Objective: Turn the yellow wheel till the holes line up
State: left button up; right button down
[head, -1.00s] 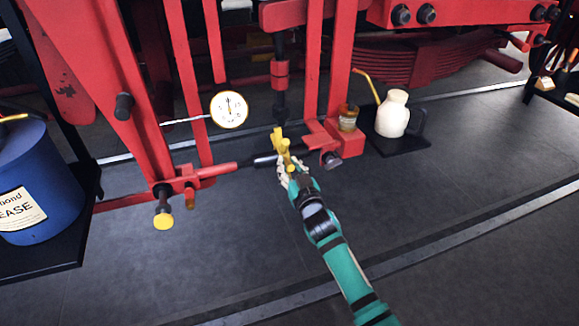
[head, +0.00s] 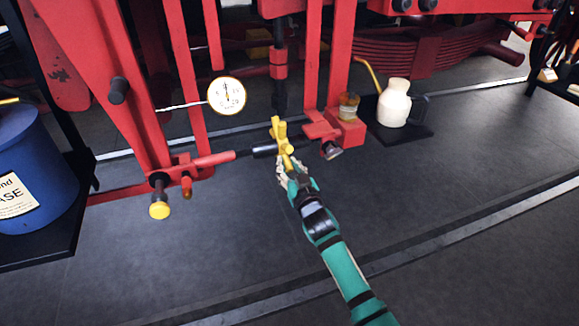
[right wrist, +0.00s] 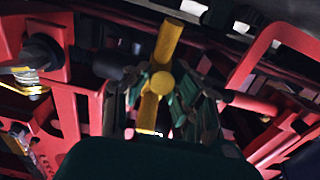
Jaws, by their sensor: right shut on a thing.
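The yellow wheel (head: 281,142) sits on a dark rod between two red brackets, with its yellow arms sticking out. It also shows in the right wrist view (right wrist: 161,82), its hub facing the camera and one arm pointing up. My right gripper (head: 287,170) is shut on the wheel's lower part, its fingers on either side in the right wrist view (right wrist: 158,110). A red rod (head: 214,159) lies left of the wheel, in line with the dark rod. I cannot make out the holes. My left gripper is not in view.
A white dial gauge (head: 227,96) hangs at the upper left of the wheel. A small jar (head: 348,106) and a white oil can (head: 394,103) stand to the right. A blue grease drum (head: 28,165) stands at far left. The front floor is clear.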

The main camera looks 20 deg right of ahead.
jog(key=shift+w+f, duration=0.1)
jog(key=shift+f, duration=0.65)
jog(key=shift+w+r, duration=0.1)
jog(key=shift+w+f+b, duration=0.3)
jog(key=shift+f+b, duration=0.1)
jog(key=shift+b, duration=0.2)
jog(key=shift+w+f, duration=0.1)
jog(key=shift+w, duration=0.05)
